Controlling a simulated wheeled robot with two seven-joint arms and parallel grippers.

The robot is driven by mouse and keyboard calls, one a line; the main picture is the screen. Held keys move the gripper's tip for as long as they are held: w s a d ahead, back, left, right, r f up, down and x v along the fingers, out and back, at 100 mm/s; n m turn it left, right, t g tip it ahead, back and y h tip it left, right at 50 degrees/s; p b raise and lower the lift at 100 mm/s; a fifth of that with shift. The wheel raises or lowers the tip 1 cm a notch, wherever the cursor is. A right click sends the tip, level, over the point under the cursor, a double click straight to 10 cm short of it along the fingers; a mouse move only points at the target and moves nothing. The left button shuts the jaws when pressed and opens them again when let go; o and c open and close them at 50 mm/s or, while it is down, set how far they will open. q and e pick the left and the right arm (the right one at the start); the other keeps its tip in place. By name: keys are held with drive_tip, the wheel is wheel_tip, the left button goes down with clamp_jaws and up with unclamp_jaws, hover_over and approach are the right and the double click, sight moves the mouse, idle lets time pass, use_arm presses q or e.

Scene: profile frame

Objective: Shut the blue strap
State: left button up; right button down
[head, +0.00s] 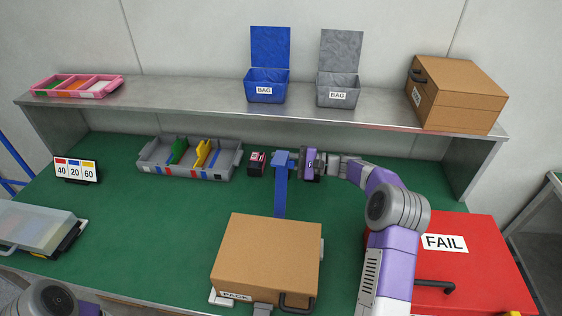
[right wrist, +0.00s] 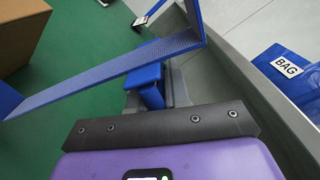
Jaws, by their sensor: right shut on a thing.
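The blue strap (head: 280,192) rises behind the brown box marked PACK (head: 267,255) and stands away from its top. Its lower end is hidden by the box. My right gripper (head: 290,161) comes in from the right and is shut on the strap near its upper end. In the right wrist view the strap (right wrist: 110,85) runs as a long band from lower left to upper right, with a blue block (right wrist: 149,88) at the jaws. The fingertips are partly hidden there. My left gripper is out of view; only part of the left arm shows at the lower left.
A grey divided tray (head: 190,172) and a small dark-and-pink item (head: 257,163) lie left of the gripper. A red FAIL case (head: 470,260) is at the right. Above, a steel shelf (head: 210,105) holds blue (head: 266,90) and grey (head: 338,95) BAG bins.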

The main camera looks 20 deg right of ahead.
drive_tip(key=s+a+r+n+b, duration=0.1)
drive_tip(key=s+b, duration=0.1)
drive_tip(key=s+a+r+n+b, duration=0.1)
drive_tip(key=s+r+n+b, duration=0.1)
drive_tip(key=shift+a+r, duration=0.1)
drive_tip(key=shift+a, duration=0.1)
drive_tip(key=shift+n, duration=0.3)
drive_tip(key=shift+s+a+r+b, duration=0.4)
drive_tip(key=shift+s+a+b, duration=0.05)
drive_tip(key=shift+s, duration=0.25)
drive_tip(key=shift+s+a+r+b, duration=0.4)
drive_tip(key=shift+s+a, duration=0.1)
drive_tip(key=shift+s, duration=0.25)
drive_tip(key=shift+s+a+r+b, duration=0.35)
drive_tip(key=shift+s+a+b, duration=0.1)
drive_tip(key=shift+s, duration=0.25)
drive_tip(key=c, duration=1.2)
unclamp_jaws()
drive_tip(key=shift+o, duration=0.2)
